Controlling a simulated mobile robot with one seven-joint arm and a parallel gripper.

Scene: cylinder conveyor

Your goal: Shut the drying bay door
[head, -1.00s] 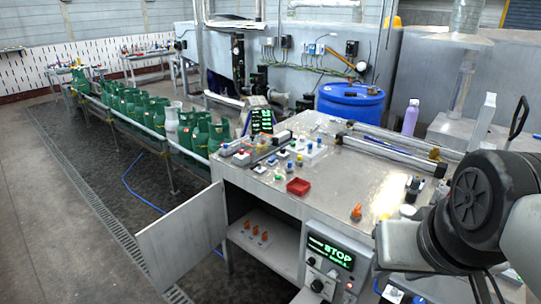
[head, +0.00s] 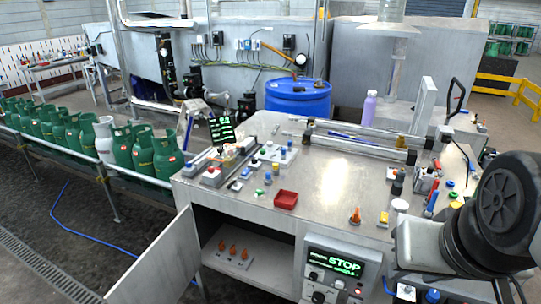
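A flat grey door (head: 158,262) stands wide open at the lower left of the bench, swung outward to the left. It hangs at the left side of an open bay (head: 262,268) under the bench top. Inside the bay, orange-topped pieces (head: 233,250) stand on a small plate on the bay floor. The lower part of the door is cut off by the frame's bottom edge. Part of my arm shows at the right, over the bench's right end. My gripper is not in view.
The metal bench top (head: 335,185) carries a red tray (head: 286,199), small coloured parts and long rails. Green cylinders (head: 143,150) line a conveyor at left. A blue hose (head: 85,232) lies on the floor.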

